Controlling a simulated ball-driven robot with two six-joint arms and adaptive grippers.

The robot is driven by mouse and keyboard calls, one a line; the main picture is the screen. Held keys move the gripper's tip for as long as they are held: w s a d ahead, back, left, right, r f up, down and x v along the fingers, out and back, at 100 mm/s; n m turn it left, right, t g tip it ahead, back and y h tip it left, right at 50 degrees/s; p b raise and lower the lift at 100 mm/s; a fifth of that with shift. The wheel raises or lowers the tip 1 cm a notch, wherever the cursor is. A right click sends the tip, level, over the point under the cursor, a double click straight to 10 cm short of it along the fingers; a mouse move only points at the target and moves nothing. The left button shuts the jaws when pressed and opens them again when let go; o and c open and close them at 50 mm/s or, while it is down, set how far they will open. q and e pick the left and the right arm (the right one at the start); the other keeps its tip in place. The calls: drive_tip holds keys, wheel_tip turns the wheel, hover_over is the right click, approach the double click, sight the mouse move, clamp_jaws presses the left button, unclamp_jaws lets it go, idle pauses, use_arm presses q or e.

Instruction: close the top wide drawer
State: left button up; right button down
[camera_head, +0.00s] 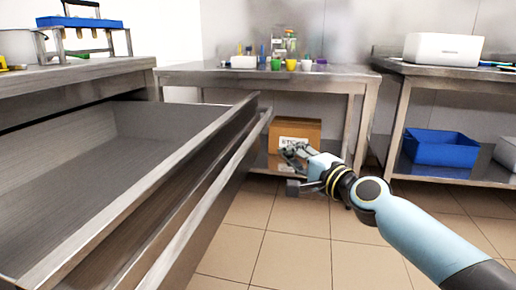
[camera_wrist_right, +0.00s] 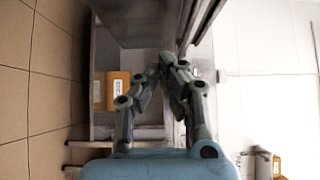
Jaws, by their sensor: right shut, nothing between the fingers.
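The top wide drawer (camera_head: 178,166) is pulled far out of the steel counter at the left, and its grey inside looks empty. A long bar handle (camera_head: 212,198) runs along its front. My right gripper (camera_head: 290,168) is shut and empty, to the right of the drawer front's far end and apart from it in the picture. In the right wrist view my right gripper (camera_wrist_right: 160,66) points up toward grey metal panels and edges, likely the drawer; any contact cannot be told. My left gripper is not in view.
A steel table (camera_head: 350,84) with cups stands at the back, a cardboard box (camera_head: 284,140) on its lower shelf. Another table at the right holds a white box (camera_head: 443,49) and, below, a blue bin (camera_head: 440,148). The tiled floor (camera_head: 285,245) in front is clear.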

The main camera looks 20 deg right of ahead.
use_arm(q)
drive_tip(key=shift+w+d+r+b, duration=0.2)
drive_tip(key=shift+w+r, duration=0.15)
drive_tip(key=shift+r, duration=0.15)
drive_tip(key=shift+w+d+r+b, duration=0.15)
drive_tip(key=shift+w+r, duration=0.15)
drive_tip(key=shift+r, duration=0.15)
use_arm(e)
drive_tip(key=w+a, duration=0.4)
drive_tip(key=w, duration=0.4)
drive_tip(key=shift+w+a, duration=0.15)
drive_tip(key=shift+w, duration=0.2)
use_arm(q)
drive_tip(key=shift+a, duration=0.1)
